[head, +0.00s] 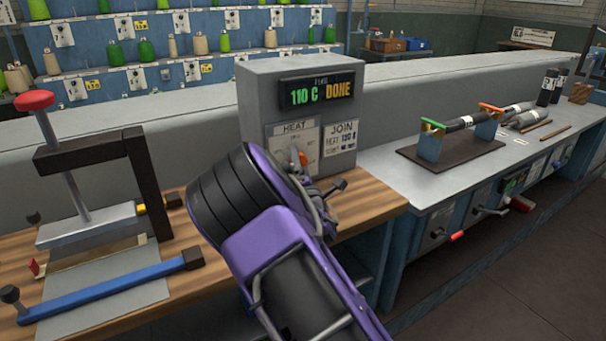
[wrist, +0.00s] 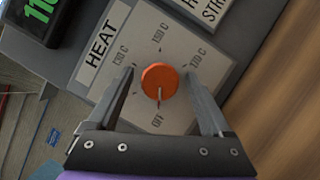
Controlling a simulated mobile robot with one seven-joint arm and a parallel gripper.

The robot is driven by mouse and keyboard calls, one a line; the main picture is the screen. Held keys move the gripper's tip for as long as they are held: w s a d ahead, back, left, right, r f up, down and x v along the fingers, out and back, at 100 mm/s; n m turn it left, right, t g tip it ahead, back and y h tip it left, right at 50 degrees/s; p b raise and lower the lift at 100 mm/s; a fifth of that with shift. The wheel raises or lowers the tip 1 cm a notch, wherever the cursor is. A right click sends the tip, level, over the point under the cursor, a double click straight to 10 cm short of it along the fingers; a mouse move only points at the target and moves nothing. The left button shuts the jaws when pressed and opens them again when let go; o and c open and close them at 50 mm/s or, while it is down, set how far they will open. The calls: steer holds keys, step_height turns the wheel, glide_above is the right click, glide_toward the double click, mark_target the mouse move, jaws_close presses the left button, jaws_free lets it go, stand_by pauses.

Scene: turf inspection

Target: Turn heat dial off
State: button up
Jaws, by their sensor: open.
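The heat dial (wrist: 160,82) is a round orange knob on a pale plate marked HEAT. Its labels read 130 C, 150 C, 170 C and OFF. A pale line on the knob's lower part points down toward OFF in the wrist view. My gripper (wrist: 161,75) is open, one finger on each side of the knob, with gaps visible. I cannot tell how near the fingers are in depth. In the head view, the dial (head: 297,156) is partly hidden by my purple arm. The grey control box (head: 258,92) has a display (head: 317,92) reading 110 C and DONE.
A JOIN plate (head: 341,137) is right of the dial. A press with a red knob (head: 35,101) and a blue bar (head: 105,287) are left on the wooden bench (head: 190,280). A grey counter (head: 405,185) with a dark stand (head: 450,155) is at right.

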steer(key=v, duration=1.7)
steer(key=shift+s, duration=0.1)
